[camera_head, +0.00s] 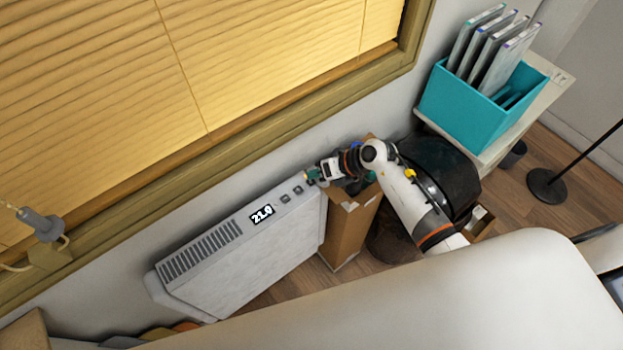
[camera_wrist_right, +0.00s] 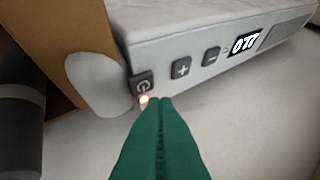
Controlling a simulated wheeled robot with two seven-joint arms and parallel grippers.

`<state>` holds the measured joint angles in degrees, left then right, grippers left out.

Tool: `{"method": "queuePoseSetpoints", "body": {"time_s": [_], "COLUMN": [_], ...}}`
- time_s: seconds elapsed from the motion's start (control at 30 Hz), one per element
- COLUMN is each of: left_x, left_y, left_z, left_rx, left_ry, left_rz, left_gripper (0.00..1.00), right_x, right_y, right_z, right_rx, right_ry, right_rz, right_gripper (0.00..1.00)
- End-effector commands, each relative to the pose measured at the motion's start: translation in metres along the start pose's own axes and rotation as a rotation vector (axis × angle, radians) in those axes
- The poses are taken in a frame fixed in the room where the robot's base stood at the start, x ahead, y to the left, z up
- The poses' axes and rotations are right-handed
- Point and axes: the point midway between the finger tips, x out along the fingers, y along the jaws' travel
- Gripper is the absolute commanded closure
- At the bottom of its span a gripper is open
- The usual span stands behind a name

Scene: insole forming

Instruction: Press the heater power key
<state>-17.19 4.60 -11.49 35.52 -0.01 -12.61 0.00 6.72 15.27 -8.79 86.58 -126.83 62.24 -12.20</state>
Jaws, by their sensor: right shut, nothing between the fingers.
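The white heater (camera_head: 245,255) stands against the wall under the window. My left gripper is not in view.
A cardboard box (camera_head: 345,228) stands close beside the heater's right end, with a black bin (camera_head: 440,170) behind my right arm. A teal file holder (camera_head: 465,112) sits on a shelf at the right. The window blind (camera_head: 200,70) hangs above the heater.

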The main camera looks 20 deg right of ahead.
Motion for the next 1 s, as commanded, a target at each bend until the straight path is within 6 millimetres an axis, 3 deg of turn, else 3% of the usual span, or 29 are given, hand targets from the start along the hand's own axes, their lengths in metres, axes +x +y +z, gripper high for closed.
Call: {"method": "queuePoseSetpoints", "body": {"time_s": [0.5,1.0], "left_x": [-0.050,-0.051], "left_y": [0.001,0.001], "left_z": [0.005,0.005], "left_rx": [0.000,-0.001], "left_ry": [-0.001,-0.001], "left_rz": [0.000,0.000], "left_gripper": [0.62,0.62], "right_x": [-0.038,-0.040], "right_y": [-0.028,-0.029], "right_z": [-0.028,-0.029], "right_rx": [-0.002,-0.001], "right_ry": [0.001,0.001], "right_rz": [0.001,0.000], "right_gripper": [1.00,1.00]}}
